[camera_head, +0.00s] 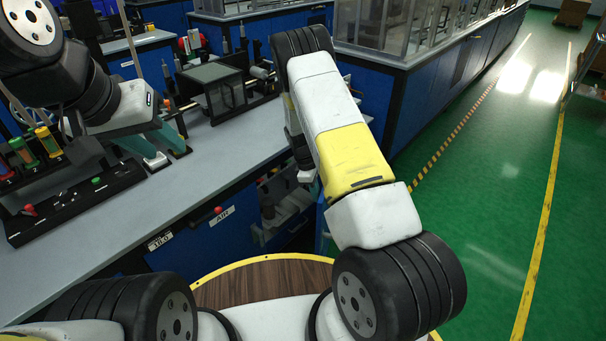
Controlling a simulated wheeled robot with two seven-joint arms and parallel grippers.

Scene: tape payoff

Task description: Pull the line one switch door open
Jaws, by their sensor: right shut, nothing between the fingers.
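The blue bench front (190,240) has a small white label and a plate reading AIR (225,214) with a red knob above it. To the right of the plate is an open recess (282,212) with grey parts inside. I cannot tell which panel is the line one switch door; my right arm hides part of this area. My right gripper (306,176) is shut and empty beside the recess, mostly hidden behind my forearm. My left gripper (167,156) is open and empty, low over the grey benchtop (215,150).
A black holder (75,200) with coloured tubes stands on the bench at the left. A dark framed machine (222,88) stands at the bench's back. More blue cabinets (425,100) run behind.

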